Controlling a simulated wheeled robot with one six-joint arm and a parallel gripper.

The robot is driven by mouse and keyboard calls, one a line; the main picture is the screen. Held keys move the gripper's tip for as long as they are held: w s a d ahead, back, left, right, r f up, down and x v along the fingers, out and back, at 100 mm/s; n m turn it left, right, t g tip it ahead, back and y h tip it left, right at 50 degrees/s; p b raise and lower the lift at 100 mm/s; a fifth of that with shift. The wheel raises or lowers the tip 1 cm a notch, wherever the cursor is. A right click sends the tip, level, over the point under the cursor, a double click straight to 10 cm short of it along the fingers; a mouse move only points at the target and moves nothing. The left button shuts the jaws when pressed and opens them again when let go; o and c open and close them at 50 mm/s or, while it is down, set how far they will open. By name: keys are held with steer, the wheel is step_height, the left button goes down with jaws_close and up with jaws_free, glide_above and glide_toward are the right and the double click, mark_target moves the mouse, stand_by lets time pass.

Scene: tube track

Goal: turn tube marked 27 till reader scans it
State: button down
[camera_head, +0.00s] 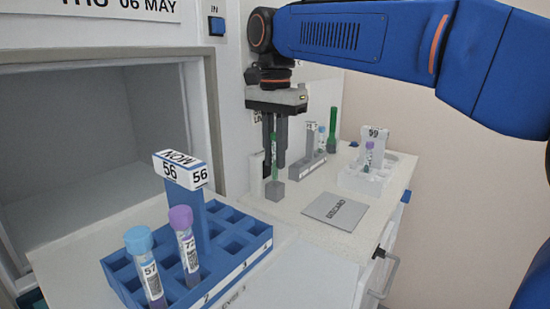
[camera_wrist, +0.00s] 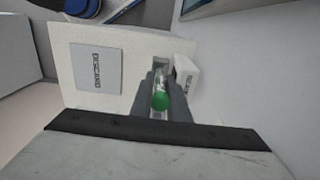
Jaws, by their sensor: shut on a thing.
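My gripper (camera_head: 274,160) points straight down over the white counter and is shut on a green-capped tube (camera_head: 274,146). In the wrist view the green cap (camera_wrist: 160,100) sits between the two fingers. The tube is upright, above or in a small grey block (camera_head: 275,190); I cannot tell whether it touches. The number on the tube is not readable. A white box (camera_head: 257,172) stands just left of the tube, against the wall, and shows as a lettered white box in the wrist view (camera_wrist: 186,77); it may be the reader, and its lettering is too small to read.
A blue rack (camera_head: 262,232) marked 56 holds tubes 57 (camera_head: 150,275) and 72 or similar (camera_head: 186,245) in front. A grey rack (camera_head: 308,165) and a white rack (camera_head: 362,182) marked 59 stand behind. A grey DISCARD pad (camera_head: 336,209) lies on the counter. An open cabinet (camera_head: 75,150) is at left.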

steer(key=shift+r, duration=0.15)
steer(key=c, duration=1.6)
jaws_free()
steer(key=shift+r, duration=0.15)
steer(key=shift+w+r, duration=0.1)
steer(key=shift+r, duration=0.2)
step_height(320, 180, up, 10)
steer(key=shift+f, duration=0.15)
steer(key=shift+r, duration=0.75)
